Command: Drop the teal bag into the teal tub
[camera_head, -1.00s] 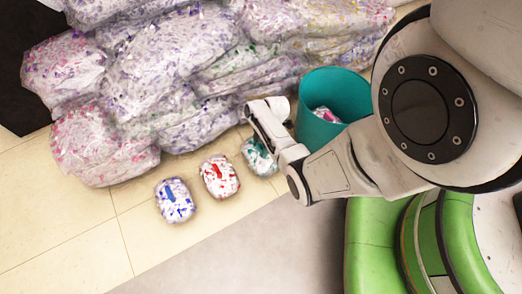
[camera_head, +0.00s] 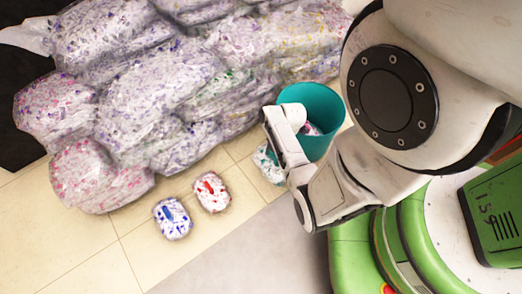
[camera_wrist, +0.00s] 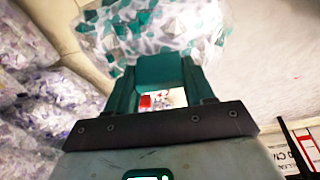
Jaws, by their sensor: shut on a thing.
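The teal bag (camera_head: 268,165) is a clear bag of white and teal scraps, partly hidden behind my arm in the head view. It fills the top of the wrist view (camera_wrist: 150,28). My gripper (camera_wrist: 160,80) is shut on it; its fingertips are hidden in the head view. The bag is just left of the teal tub (camera_head: 325,97), outside its rim; its exact height is hard to tell. The tub is upright and round, partly covered by my arm. A white and pink bag (camera_head: 312,129) shows inside it.
A red-marked bag (camera_head: 211,192) and a blue-marked bag (camera_head: 172,218) lie on the tiled floor to the left. A large heap of scrap-filled sacks (camera_head: 160,90) stands behind, close to the tub. The floor in front of the small bags is clear.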

